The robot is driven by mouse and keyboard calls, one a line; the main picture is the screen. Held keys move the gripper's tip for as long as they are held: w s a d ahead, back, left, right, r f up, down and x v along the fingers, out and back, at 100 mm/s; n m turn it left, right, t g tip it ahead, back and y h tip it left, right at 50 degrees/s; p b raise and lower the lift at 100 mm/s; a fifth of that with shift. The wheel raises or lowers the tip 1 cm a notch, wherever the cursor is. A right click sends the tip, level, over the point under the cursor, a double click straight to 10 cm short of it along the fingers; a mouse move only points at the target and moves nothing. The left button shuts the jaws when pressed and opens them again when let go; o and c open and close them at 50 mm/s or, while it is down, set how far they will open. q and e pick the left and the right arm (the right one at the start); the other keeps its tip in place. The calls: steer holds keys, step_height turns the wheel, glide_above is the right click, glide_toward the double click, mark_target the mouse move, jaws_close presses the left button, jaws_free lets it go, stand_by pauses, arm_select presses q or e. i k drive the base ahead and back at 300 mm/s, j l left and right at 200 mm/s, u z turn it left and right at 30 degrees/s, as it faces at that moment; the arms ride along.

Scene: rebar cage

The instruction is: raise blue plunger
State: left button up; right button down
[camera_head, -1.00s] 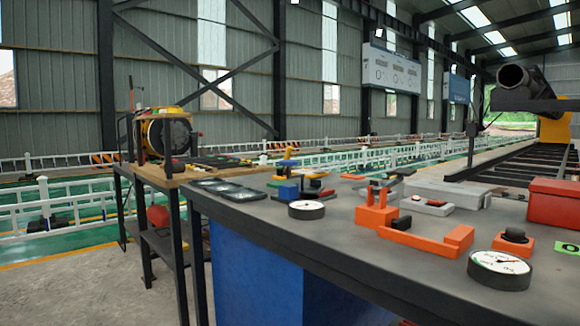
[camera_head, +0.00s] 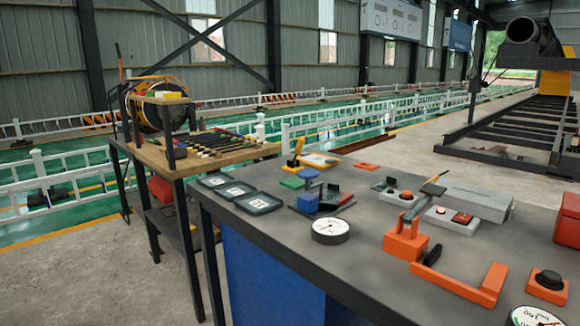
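A blue plunger (camera_head: 308,174) with a round flat top stands at the left part of the dark grey workbench (camera_head: 360,240). A blue block (camera_head: 307,203) sits just below its top, on a dark base. I cannot tell how far the plunger is pushed in. A yellow upright piece (camera_head: 296,153) and a green block (camera_head: 291,183) stand just behind and left of it. Neither of my grippers is in view.
A white dial gauge (camera_head: 330,230) lies in front of the plunger, with dark trays (camera_head: 237,189) to its left. An orange lever device (camera_head: 405,241) and an orange bracket (camera_head: 460,284) stand to the right. A wooden-topped table (camera_head: 195,160) with tools adjoins at left.

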mark_target(307, 175)
steer(key=i+j+z, duration=0.2)
steer(key=j+z, duration=0.25)
steer(key=i+j+z, duration=0.2)
steer(key=z, duration=0.2)
steer(key=i+j+z, duration=0.1)
steer(key=j+z, duration=0.35)
